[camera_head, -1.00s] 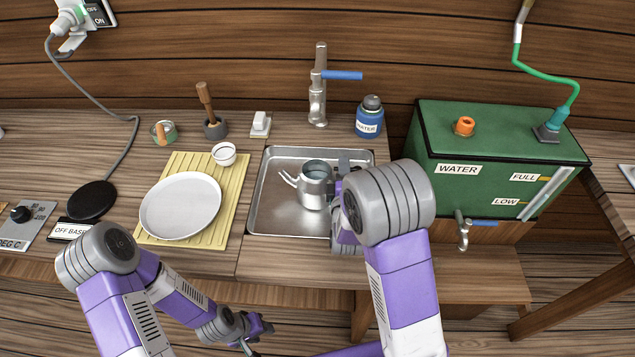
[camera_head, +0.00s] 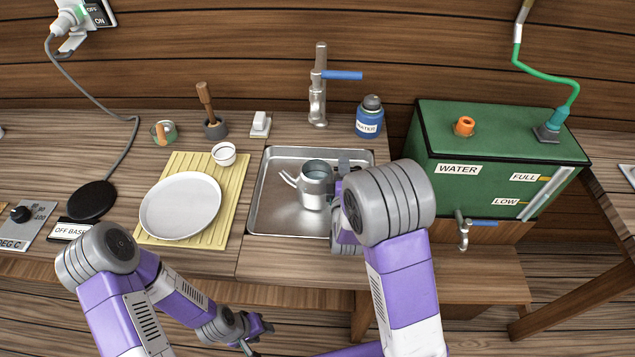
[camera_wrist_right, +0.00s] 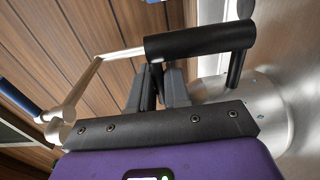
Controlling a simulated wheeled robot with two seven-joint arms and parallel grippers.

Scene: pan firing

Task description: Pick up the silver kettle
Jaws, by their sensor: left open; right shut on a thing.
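The silver kettle (camera_head: 315,190) is upright in the metal sink tray, its spout toward the left and its top open. My right gripper (camera_head: 344,170) is at the kettle's right side, partly hidden behind my own arm. In the right wrist view, the fingers (camera_wrist_right: 157,88) are shut at the kettle's black handle (camera_wrist_right: 200,42), and part of the silver body (camera_wrist_right: 228,105) shows beside them. I cannot tell whether the kettle's base touches the tray. My left gripper (camera_head: 257,332) is open and empty, low in front of the counter edge.
The sink tray (camera_head: 270,215) has a raised rim, and a tap (camera_head: 318,100) with a blue lever stands behind it. A blue water bottle (camera_head: 369,118) is at the back right. The green water tank (camera_head: 490,145) is right of the sink. A white plate (camera_head: 180,206) lies left on a slatted mat.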

